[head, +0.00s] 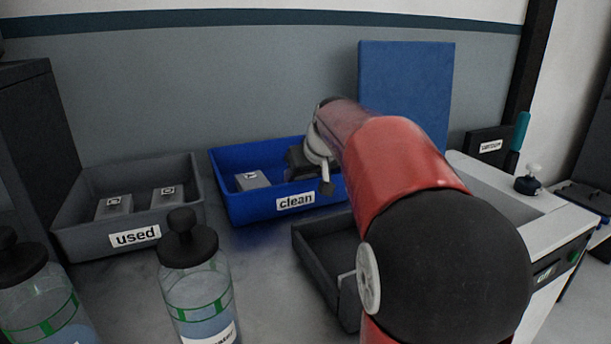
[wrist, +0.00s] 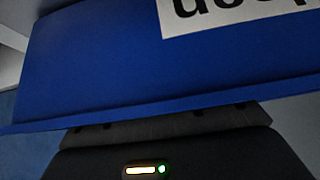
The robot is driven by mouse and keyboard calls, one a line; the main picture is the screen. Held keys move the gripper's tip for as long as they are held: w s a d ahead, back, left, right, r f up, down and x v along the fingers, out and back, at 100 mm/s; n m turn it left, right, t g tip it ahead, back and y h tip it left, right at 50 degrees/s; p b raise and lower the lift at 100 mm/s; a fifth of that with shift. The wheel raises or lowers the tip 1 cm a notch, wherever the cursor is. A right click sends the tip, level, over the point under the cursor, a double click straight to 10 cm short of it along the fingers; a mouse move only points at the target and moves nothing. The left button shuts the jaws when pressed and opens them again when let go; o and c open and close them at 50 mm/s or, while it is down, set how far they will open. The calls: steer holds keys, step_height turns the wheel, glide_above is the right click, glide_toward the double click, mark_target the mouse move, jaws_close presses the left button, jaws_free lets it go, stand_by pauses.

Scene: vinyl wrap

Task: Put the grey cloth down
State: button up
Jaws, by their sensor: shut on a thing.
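My gripper (head: 300,164) is at the right part of the blue tray (head: 263,209) marked "clean", just behind its front wall, as seen in the head view. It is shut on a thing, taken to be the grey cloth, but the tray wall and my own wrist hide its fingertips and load. In the wrist view the blue tray wall (wrist: 100,75) with its upside-down label fills most of the picture, and the dark gripper body (wrist: 215,150) shows along the bottom. A small grey folded piece (head: 251,180) with a marked tag lies in the left part of the blue tray, apart from my gripper.
A grey tray (head: 72,222) marked "used", left, holds two tagged grey pieces (head: 113,207). Lidded bottles (head: 195,290) stand in front. A dark open box (head: 318,262) is front of the blue tray. A blue panel (head: 405,85) stands behind; a white machine (head: 520,215) is right.

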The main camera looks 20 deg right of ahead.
steer(key=shift+f, duration=0.2)
steer(key=o, duration=1)
steer(key=shift+o, duration=0.2)
steer(key=shift+r, duration=0.1)
steer(key=shift+s+r, duration=0.15)
steer(key=shift+r, duration=0.25)
steer(key=v, duration=1.1)
steer(key=shift+s, duration=0.2)
steer(key=shift+r, duration=0.1)
